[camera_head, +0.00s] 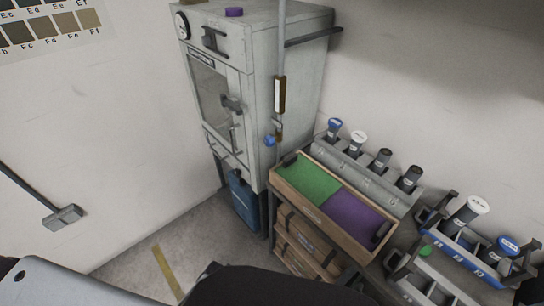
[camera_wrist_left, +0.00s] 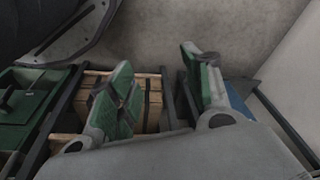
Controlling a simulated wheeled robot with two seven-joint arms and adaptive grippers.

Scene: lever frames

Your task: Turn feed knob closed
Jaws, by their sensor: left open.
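A small blue knob (camera_head: 270,140) sits on the thin upright pipe (camera_head: 282,50) at the right front edge of the grey cabinet (camera_head: 262,95). I cannot tell for sure that it is the feed knob, nor how far it is turned. Dark handles also show on the cabinet front. My left gripper (camera_wrist_left: 158,65) shows only in the left wrist view. Its green-padded fingers are apart with nothing between them, and no knob shows there. My right gripper is in neither view.
A wooden tray (camera_head: 275,180) with green and purple sections stands right of the cabinet, above wooden crates (camera_head: 297,243). Several capped tubes stand in a grey rack (camera_head: 336,155) behind it. A blue container (camera_head: 243,200) is under the cabinet. Bare floor (camera_head: 205,252) lies in front.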

